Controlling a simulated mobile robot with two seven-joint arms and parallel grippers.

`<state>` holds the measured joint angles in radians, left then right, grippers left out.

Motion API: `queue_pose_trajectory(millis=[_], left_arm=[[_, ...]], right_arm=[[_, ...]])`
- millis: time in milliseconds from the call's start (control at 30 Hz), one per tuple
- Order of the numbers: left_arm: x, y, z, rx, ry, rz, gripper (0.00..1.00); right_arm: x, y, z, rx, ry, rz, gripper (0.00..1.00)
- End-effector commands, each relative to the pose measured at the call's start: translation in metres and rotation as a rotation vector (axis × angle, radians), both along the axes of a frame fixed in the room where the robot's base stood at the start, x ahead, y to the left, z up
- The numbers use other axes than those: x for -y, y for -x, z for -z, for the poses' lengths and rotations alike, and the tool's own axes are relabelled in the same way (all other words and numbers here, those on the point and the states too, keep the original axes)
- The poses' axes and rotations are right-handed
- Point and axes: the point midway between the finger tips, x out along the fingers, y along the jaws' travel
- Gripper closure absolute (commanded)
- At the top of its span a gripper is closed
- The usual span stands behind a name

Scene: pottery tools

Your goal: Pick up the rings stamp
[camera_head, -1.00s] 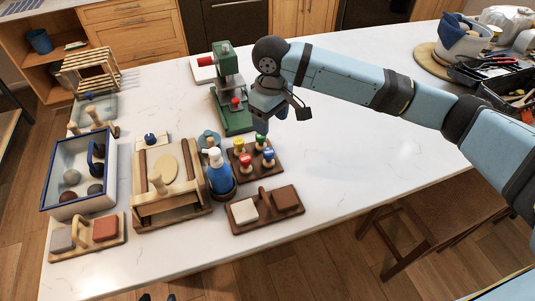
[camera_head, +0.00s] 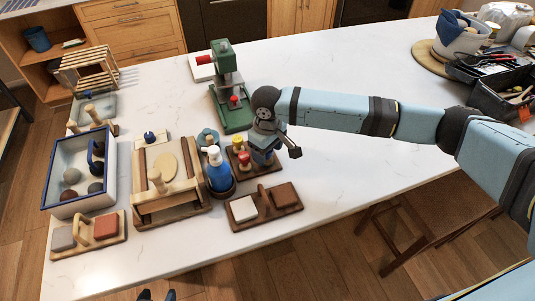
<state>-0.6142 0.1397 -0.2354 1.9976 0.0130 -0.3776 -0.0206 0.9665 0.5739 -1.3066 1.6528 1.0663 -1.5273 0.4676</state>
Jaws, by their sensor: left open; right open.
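Several stamps with coloured knobs stand in a dark wooden rack (camera_head: 240,173) at the middle of the table. The yellow-knobbed stamp (camera_head: 238,143) and the red-knobbed stamp (camera_head: 244,159) show. The green and blue ones are hidden behind my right gripper. I cannot tell which is the rings stamp, as the stamp faces are not visible. My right gripper (camera_head: 264,160) is open, pointing down over the right side of the rack; its fingertips are largely hidden. My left gripper (camera_head: 157,295) shows only as dark tips at the bottom edge, open, away from the stamps.
A blue pump bottle (camera_head: 219,172) stands left of the rack. A green press (camera_head: 226,88) stands behind it. A two-block wooden tray (camera_head: 265,217) lies in front. A wooden frame (camera_head: 142,205) and blue-white box (camera_head: 52,170) are further left.

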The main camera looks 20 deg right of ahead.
Motion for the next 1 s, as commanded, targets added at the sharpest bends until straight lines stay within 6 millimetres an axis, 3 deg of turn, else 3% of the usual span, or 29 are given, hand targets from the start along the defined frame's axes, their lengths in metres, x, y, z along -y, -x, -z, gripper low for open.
queue_pose_trajectory(millis=[100,333,767,1000], left_arm=[[0.000,0.000,0.001,-0.002,-0.001,0.000,0.43],[-0.001,0.001,0.004,-0.007,-0.002,-0.001,0.43],[-0.001,0.001,0.003,-0.005,-0.002,-0.001,0.43],[-0.001,0.000,0.003,-0.001,-0.001,-0.001,0.43]], right_arm=[[0.000,0.000,0.000,0.000,0.000,0.000,0.39],[0.000,0.000,-0.001,0.000,0.000,0.000,0.91],[0.000,-0.001,-0.009,0.001,-0.001,0.001,0.91],[0.000,-0.001,-0.048,0.003,-0.002,0.000,0.91]])
